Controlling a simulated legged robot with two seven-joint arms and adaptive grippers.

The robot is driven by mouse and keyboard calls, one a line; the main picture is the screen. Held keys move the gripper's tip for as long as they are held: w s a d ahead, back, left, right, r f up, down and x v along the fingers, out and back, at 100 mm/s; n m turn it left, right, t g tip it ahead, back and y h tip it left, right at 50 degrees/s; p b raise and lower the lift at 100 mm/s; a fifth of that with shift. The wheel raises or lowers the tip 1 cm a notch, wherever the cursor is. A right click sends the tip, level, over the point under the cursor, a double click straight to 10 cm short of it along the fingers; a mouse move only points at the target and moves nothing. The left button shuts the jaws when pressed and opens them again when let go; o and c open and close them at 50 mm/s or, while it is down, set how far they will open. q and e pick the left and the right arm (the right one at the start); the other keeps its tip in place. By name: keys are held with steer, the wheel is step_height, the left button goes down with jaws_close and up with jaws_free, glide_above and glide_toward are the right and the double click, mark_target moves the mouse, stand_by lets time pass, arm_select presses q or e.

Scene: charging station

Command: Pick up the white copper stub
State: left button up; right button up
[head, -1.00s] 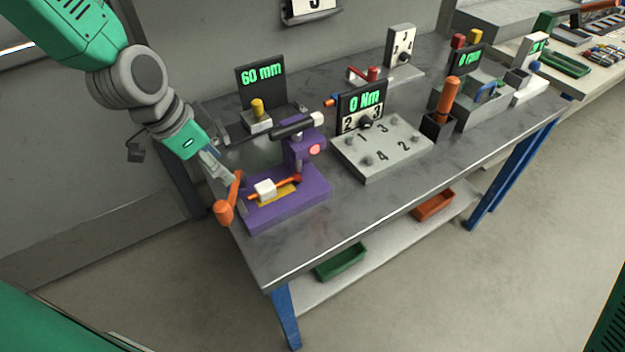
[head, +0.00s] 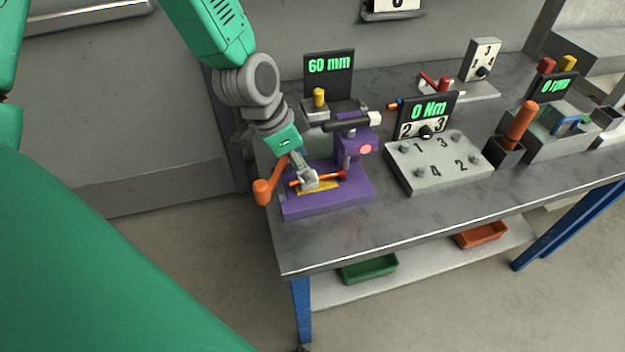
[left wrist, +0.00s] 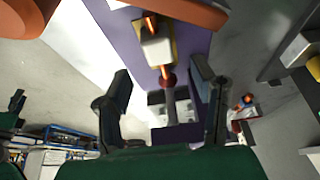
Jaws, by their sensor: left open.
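The white stub (left wrist: 157,50) is a white block with a copper-orange rod running through it. It lies over a yellow plate (head: 318,187) on the purple fixture base (head: 352,194). My left gripper (head: 308,180) is right over the stub in the head view and partly hides it. In the left wrist view, the open fingers of the left gripper (left wrist: 160,72) point toward the stub, one to each side of its line. The stub is a little beyond the fingertips, and I cannot tell whether they touch it. My right gripper is out of view.
An orange-handled lever (head: 264,190) stands left of the fixture, close to my left wrist. A black bar (head: 345,124) crosses above the fixture, near the 60 mm display (head: 329,65). A numbered grey block (head: 438,160) sits to the right. The front tabletop (head: 400,222) is clear.

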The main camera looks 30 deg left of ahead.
arm_select(q)
steer(key=x, duration=0.4)
steer(key=shift+s+a+f, duration=0.1)
steer(key=shift+s, duration=0.1)
steer(key=shift+w+a+f+b, duration=0.1)
steer(key=shift+w+f+b, duration=0.15)
steer(key=shift+f, duration=0.25)
steer(key=shift+s+d+r, duration=0.1)
steer(key=shift+d+r, duration=0.05)
steer(key=shift+d, duration=0.1)
jaws_close()
steer(key=shift+a+r, duration=0.1)
